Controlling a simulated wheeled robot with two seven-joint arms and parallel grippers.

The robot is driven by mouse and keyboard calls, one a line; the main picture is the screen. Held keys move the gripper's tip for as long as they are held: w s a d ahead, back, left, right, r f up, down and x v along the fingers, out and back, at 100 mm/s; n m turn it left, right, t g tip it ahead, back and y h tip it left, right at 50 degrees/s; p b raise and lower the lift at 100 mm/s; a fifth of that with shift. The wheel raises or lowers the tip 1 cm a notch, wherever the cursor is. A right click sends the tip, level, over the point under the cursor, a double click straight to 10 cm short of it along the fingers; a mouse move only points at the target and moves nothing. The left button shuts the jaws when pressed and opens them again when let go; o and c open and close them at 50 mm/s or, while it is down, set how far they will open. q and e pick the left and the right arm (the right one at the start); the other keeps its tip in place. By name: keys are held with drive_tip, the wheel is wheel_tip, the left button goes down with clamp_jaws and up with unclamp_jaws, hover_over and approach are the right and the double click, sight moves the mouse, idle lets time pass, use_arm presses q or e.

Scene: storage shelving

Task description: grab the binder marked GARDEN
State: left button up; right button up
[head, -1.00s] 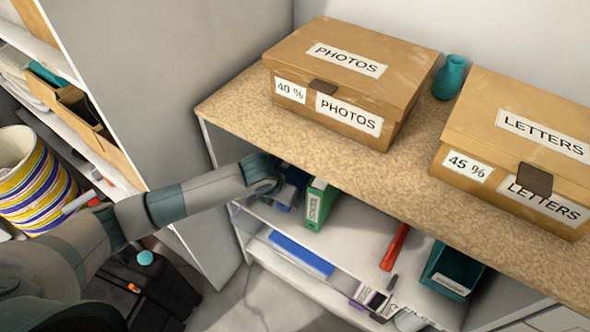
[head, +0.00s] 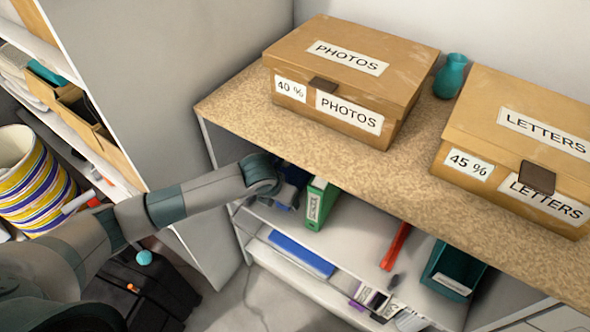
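My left arm comes in from the left and reaches under the wooden top into the shelf. Its gripper (head: 278,180) is at the shelf's left end, by a dark blue object (head: 289,192) that may be a binder. The fingers are hidden by the wrist and the top's edge, so I cannot tell whether they hold anything. A green binder (head: 317,204) stands upright just right of the gripper; its white label seems to read SCHOOL. I can read GARDEN on no binder. My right gripper is out of view.
The wooden top (head: 410,170) overhangs the shelf and carries a PHOTOS box (head: 347,80), a LETTERS box (head: 515,150) and a teal vase (head: 449,76). On the shelf are a red object (head: 396,246) and a teal bin (head: 452,270). Bare shelf lies right of the green binder.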

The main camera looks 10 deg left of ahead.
use_arm(q)
clamp_jaws()
drive_tip(key=shift+r, duration=0.15)
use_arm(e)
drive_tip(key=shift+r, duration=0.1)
